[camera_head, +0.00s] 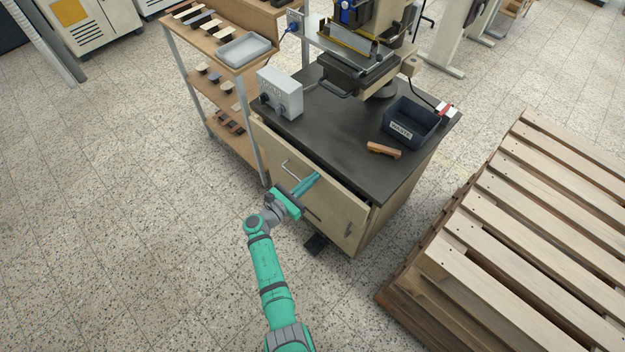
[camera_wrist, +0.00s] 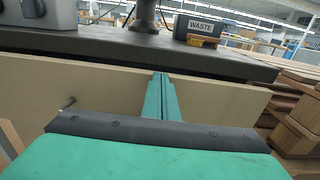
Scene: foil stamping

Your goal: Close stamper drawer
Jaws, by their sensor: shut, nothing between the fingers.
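The stamper drawer (camera_head: 272,148) is a beige front panel with a metal bar handle (camera_head: 291,170), set under the dark top of the stamper cabinet. In the wrist view the drawer front (camera_wrist: 225,100) stands out from the counter, with a dark gap behind its top edge, so it is partly open. My gripper (camera_head: 317,177) is shut and empty, to the right of the handle. In the wrist view its closed teal fingers (camera_wrist: 161,80) point at the panel near its top edge. I cannot tell whether the tips touch it.
On the dark counter (camera_head: 340,150) are a grey control box (camera_head: 281,92), the stamping press (camera_head: 355,70), a waste bin (camera_head: 409,122) and a brown-handled tool (camera_head: 384,150). A wooden shelf (camera_head: 215,60) stands left. Wooden pallets (camera_head: 530,220) lie right. The floor at left is clear.

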